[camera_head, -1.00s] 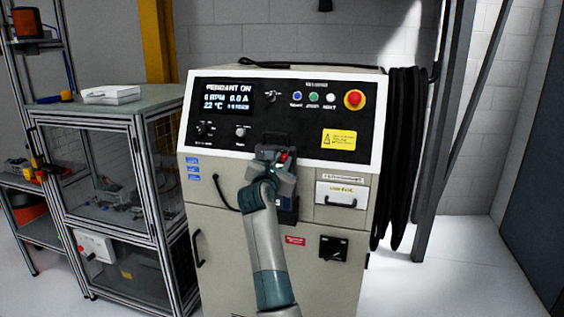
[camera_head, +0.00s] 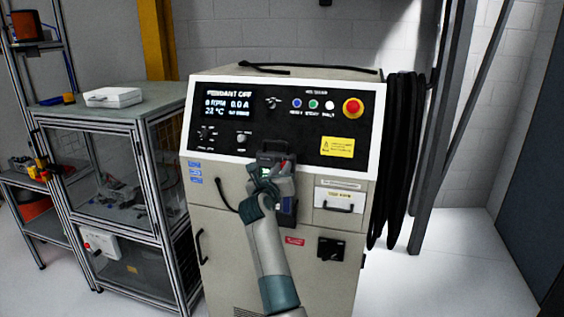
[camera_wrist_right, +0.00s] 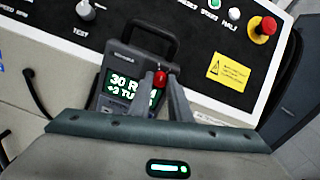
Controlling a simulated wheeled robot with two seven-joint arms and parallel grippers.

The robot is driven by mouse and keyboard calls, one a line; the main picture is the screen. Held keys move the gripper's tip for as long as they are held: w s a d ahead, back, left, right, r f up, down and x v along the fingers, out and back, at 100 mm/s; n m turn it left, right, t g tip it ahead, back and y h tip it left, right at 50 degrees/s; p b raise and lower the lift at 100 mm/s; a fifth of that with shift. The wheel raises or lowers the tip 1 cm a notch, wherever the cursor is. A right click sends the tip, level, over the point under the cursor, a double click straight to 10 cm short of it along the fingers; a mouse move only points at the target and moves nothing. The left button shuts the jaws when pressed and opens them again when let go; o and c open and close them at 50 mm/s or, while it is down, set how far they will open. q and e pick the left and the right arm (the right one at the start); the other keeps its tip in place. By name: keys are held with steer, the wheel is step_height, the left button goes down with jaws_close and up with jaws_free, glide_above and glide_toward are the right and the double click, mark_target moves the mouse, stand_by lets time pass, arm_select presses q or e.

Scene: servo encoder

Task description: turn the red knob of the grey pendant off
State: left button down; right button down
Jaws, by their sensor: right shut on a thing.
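The grey pendant (camera_wrist_right: 122,75) hangs on the front of the control cabinet, below its black panel. Its small screen shows green-white text, of which "30 R" can be read, partly covered by a finger. The red knob (camera_wrist_right: 160,79) sits at the right of that screen. My right gripper (camera_wrist_right: 165,82) is shut on the red knob, one finger at each side of it. In the head view the right gripper (camera_head: 270,174) covers much of the pendant and hides the knob. The cabinet display (camera_head: 228,104) reads "PENDANT OFF". My left gripper is not in view.
The cabinet panel carries a red emergency button (camera_head: 352,108), small coloured buttons and a yellow label (camera_head: 337,146). Black cables (camera_head: 403,160) hang at its right side. A framed glass cabinet (camera_head: 100,170) with a white case on top stands to the left.

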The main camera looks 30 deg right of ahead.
steer(key=n+p, duration=0.1)
steer(key=p, duration=0.1)
steer(key=n+p, duration=0.2)
steer(key=p, duration=0.1)
steer(key=shift+r+n, duration=0.25)
steer(key=shift+n, duration=0.05)
steer(key=shift+a+f+n+p, duration=0.1)
steer(key=shift+f+n+p, duration=0.1)
steer(key=shift+n+p, duration=0.8)
steer(key=c, duration=1.6)
jaws_free()
steer(key=shift+c, duration=0.2)
steer(key=shift+w, duration=0.1)
steer(key=shift+a+f, duration=0.1)
